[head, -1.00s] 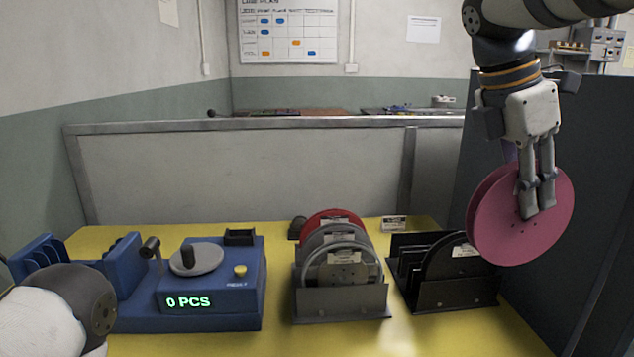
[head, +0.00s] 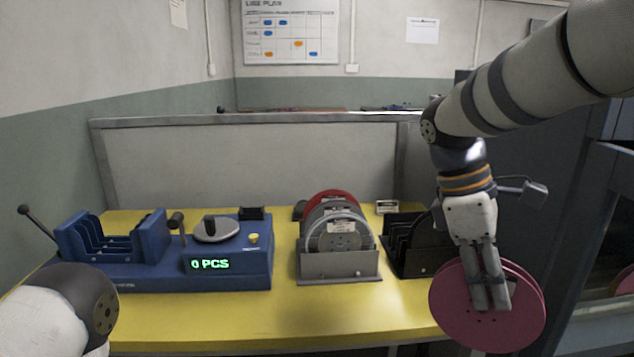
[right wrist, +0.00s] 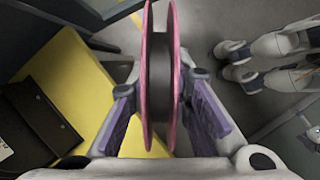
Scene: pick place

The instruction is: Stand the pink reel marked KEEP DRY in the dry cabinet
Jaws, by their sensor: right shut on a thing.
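The pink reel (head: 458,312) is held upright in my right gripper (head: 488,306), in front of the table's right end. In the right wrist view the reel (right wrist: 146,75) is edge-on, with dark tape between its two flanges and a finger on each side. Its KEEP DRY marking is not visible. The dry cabinet appears to be the dark grey-framed unit (head: 592,230) at the right edge; part of its inside shows, with something pink low within it. Of my left arm only a rounded link shows at lower left; its gripper is out of view.
On the yellow table (head: 200,325) stand a blue counter (head: 240,262) reading 0 PCS, a grey rack (head: 338,266) with red and grey reels, and a black rack (head: 402,260) partly behind the held reel. A dark panel stands behind my right arm.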

